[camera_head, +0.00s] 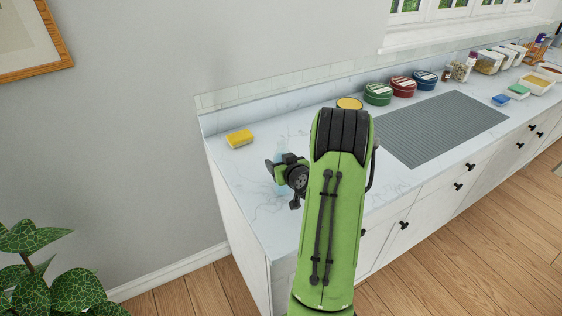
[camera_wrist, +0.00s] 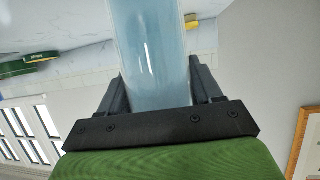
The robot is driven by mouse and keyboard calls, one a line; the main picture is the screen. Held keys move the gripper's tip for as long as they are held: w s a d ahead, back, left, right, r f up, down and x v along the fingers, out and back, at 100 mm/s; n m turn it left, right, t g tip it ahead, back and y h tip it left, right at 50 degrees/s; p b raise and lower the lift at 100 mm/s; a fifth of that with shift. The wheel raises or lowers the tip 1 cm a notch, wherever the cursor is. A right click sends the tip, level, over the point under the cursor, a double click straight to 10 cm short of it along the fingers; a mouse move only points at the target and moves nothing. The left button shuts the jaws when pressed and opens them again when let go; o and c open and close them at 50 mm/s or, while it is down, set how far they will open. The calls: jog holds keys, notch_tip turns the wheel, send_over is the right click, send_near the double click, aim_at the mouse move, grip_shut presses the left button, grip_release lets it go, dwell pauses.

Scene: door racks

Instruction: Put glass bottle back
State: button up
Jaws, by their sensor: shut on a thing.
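The glass bottle (camera_wrist: 150,50) is pale blue and see-through. In the wrist view it stands between the two dark fingers of my gripper (camera_wrist: 161,84), which is shut on it. In the head view my gripper (camera_head: 279,172) is over the left part of the counter, and a pale blue bit of the bottle (camera_head: 281,158) shows beside it. My green arm and gripper hide most of the bottle there. I cannot tell whether its base touches the counter.
The white marble counter (camera_head: 245,180) has a yellow sponge (camera_head: 239,138) at its back left. A yellow tin (camera_head: 349,103), green tin (camera_head: 378,94), red tin (camera_head: 403,87) and blue tin (camera_head: 425,81) line the back. A grey ribbed mat (camera_head: 440,127) lies right of my arm.

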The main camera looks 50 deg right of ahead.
jog(key=o, duration=1.5)
jog(key=shift+c, duration=0.2)
jog(key=b+v, duration=0.3)
jog(key=v, duration=0.9)
jog(key=w+a+r+n+g+y, duration=0.1)
jog(key=a+r+n+g+y, duration=0.15)
jog(key=a, duration=0.85)
jog(key=w+a+r+n+g+y, duration=0.1)
jog(key=a+n+y, duration=0.3)
jog(key=a, duration=0.7)
jog(key=s+a+r+m+g, duration=0.1)
jog(key=s+a, duration=0.2)
jog(key=s, duration=0.4)
jog(key=s+a+r+g+h, duration=0.1)
jog(key=s+a+r+g, duration=0.1)
jog(key=s+a, duration=0.2)
jog(key=s, duration=0.3)
jog(key=shift+s+a+r+m, duration=0.15)
jog(key=shift+r+m, duration=0.05)
jog(key=shift+m, duration=0.15)
